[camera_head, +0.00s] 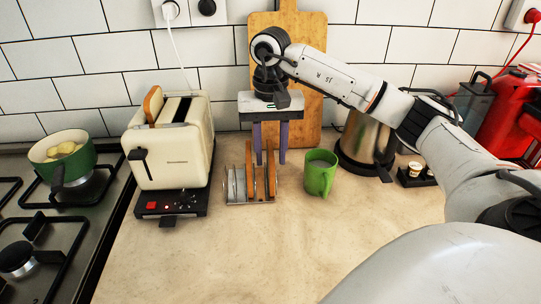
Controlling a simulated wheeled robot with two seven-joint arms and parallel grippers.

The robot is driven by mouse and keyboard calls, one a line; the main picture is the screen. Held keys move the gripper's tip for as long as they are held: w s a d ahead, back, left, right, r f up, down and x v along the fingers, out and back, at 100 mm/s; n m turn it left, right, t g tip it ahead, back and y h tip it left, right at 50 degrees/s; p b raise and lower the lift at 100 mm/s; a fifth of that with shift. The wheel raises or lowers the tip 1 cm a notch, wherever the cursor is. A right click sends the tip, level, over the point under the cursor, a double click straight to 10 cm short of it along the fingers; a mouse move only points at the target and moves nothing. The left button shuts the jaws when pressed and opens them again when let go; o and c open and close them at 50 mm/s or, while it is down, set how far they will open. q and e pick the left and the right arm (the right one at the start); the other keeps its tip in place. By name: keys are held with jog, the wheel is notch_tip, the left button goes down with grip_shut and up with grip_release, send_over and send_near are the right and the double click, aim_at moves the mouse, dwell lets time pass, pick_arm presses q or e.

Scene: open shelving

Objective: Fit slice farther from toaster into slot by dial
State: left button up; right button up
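The cream toaster (172,158) stands left of centre. One bread slice (152,104) pokes up from its left slot; the right slot (182,110) looks dark and empty. A metal rack (236,187) holds two upright slices: the nearer slice (249,172) and the slice farther from the toaster (271,174). My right gripper (270,160) points down over the rack with its two purple fingers apart. The fingertips appear on either side of the farther slice's top; contact cannot be told. My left gripper is not in view.
A green mug (320,173) stands close right of the rack. A steel kettle (362,145) and a wooden board (313,65) are behind. A green pot (66,160) sits on the hob at left. The front counter is clear.

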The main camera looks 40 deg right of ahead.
jog(key=shift+f, duration=0.2)
grip_shut()
jog(key=shift+r, duration=0.1)
